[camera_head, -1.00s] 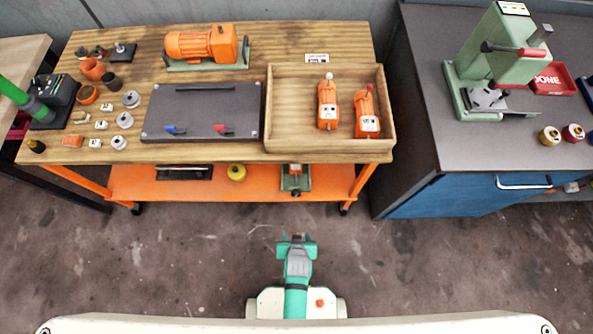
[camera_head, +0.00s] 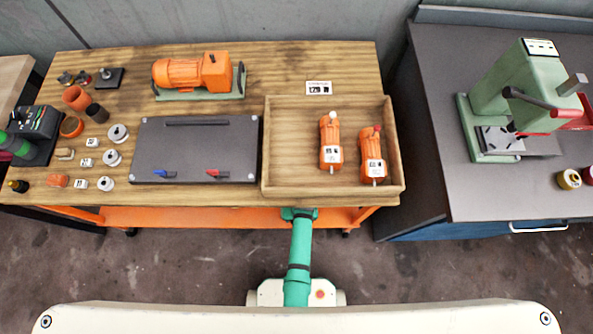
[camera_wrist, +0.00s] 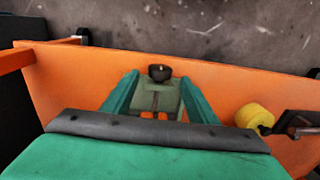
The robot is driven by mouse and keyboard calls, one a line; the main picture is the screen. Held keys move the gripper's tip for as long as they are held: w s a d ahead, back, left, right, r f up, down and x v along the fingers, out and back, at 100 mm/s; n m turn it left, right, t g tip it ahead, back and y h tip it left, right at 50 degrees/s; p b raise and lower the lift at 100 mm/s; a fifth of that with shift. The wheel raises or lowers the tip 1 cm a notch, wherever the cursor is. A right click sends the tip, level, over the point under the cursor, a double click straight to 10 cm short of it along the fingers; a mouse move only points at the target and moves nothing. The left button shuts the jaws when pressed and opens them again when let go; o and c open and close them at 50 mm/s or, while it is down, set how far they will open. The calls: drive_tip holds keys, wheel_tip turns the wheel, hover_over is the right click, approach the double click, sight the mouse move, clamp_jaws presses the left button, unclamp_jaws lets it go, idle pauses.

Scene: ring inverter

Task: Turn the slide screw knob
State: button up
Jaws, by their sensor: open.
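My gripper's teal fingers (camera_wrist: 160,78) are open, one on each side of the slide and knob. I cannot tell whether either finger touches them. In the head view, my gripper (camera_head: 299,213) is at the front edge of the workbench, partly under it, and the slide and knob are hidden.
The orange lower shelf (camera_wrist: 70,85) surrounds the slide. A yellow round part (camera_wrist: 254,115) lies to its right in the wrist view. Above is the wooden workbench (camera_head: 300,62), holding a tray (camera_head: 398,160), a grey panel (camera_head: 196,140) and an orange motor (camera_head: 190,73).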

drive_tip(key=shift+a+f, duration=0.15)
drive_tip(key=shift+f, duration=1.75)
drive_tip(key=shift+s, duration=0.1)
drive_tip(key=c, duration=1.1)
